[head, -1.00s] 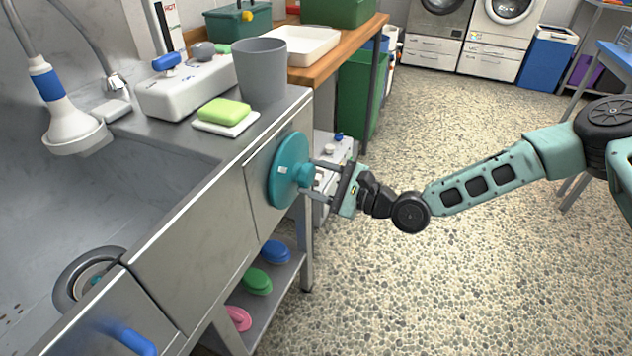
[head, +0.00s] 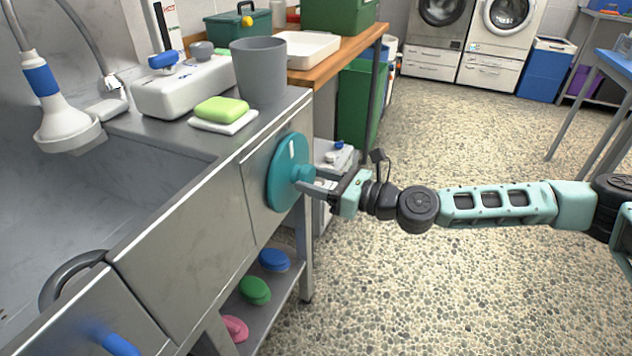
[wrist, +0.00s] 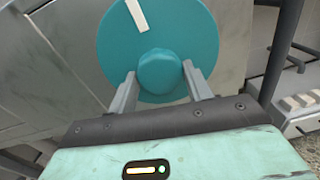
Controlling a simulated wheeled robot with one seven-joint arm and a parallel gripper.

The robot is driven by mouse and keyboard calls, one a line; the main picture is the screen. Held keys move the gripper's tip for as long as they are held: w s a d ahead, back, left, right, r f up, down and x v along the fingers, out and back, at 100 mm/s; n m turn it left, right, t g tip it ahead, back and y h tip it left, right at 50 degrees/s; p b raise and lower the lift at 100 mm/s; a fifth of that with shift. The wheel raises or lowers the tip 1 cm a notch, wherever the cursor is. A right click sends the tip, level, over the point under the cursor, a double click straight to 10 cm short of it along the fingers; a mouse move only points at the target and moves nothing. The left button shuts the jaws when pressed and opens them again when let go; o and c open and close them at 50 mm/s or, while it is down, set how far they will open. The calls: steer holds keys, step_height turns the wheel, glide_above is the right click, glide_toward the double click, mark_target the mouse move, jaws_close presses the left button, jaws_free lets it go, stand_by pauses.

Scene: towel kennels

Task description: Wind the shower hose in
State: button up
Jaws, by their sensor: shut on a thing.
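A teal round disc (head: 284,165) with a white mark and a central knob (head: 303,173) is on the front panel of the steel sink. The disc and its knob (wrist: 163,70) also show in the wrist view, with the white mark at upper left. My gripper (head: 309,182) is shut on the knob, one finger at each side in the wrist view (wrist: 160,88). A white shower head (head: 68,128) with a blue collar hangs at the left over the basin, on a grey hose (head: 16,24). A dark curved ring (head: 68,272) lies low in the basin; I cannot tell whether it is hose.
A grey cup (head: 260,70), a green soap (head: 221,109) and a white device (head: 183,90) stand on the sink's ledge. A blue handle (head: 119,344) sticks out at lower left. Brushes lie on the shelf (head: 281,298) below.

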steer(key=shift+f+m, duration=0.1)
steer(key=shift+m, duration=0.2)
steer(key=o, duration=1.4)
steer(key=v, duration=1.7)
steer(key=shift+s+d, duration=0.15)
steer(key=shift+s, duration=0.1)
